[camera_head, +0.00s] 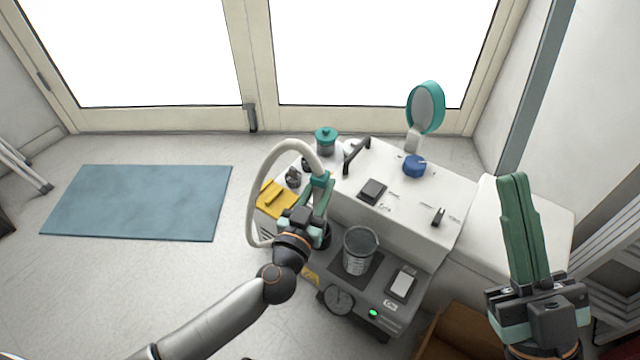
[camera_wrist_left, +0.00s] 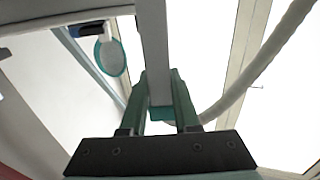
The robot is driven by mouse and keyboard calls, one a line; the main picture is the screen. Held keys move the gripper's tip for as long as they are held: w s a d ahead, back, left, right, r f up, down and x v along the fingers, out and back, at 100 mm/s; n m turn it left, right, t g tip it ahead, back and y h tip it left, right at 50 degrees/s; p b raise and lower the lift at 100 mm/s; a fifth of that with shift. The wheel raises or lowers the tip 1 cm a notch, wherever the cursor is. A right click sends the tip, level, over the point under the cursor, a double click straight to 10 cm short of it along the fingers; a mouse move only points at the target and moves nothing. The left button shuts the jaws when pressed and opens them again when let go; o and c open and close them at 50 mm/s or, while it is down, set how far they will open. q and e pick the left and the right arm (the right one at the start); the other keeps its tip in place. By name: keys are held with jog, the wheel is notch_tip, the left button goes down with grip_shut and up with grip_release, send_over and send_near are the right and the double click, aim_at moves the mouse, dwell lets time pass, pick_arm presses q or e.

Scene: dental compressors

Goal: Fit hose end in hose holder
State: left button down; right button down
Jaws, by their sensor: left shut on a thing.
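My left gripper (camera_head: 320,188) is above the front left part of the white compressor cart, shut on the end of a beige hose (camera_head: 262,175). The hose loops up and left from the gripper and down the cart's left side. In the left wrist view, a grey bar with a teal piece (camera_wrist_left: 162,113) is between the green fingers, and the hose (camera_wrist_left: 262,62) meets it behind them. The fingers mostly hide the hose end in the head view. A small black upright clip (camera_head: 438,216), possibly the hose holder, stands on the cart's top right.
The cart top carries a black handle (camera_head: 356,154), a blue knob (camera_head: 414,166), a teal-rimmed round mirror or lamp (camera_head: 427,107) and a teal-lidded jar (camera_head: 325,140). A grey cup (camera_head: 360,250) stands on the lower front shelf. A blue mat (camera_head: 140,202) lies on open floor at left.

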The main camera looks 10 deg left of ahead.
pick_arm(q)
jog(key=shift+f+b, duration=0.4)
jog(key=shift+f, duration=0.75)
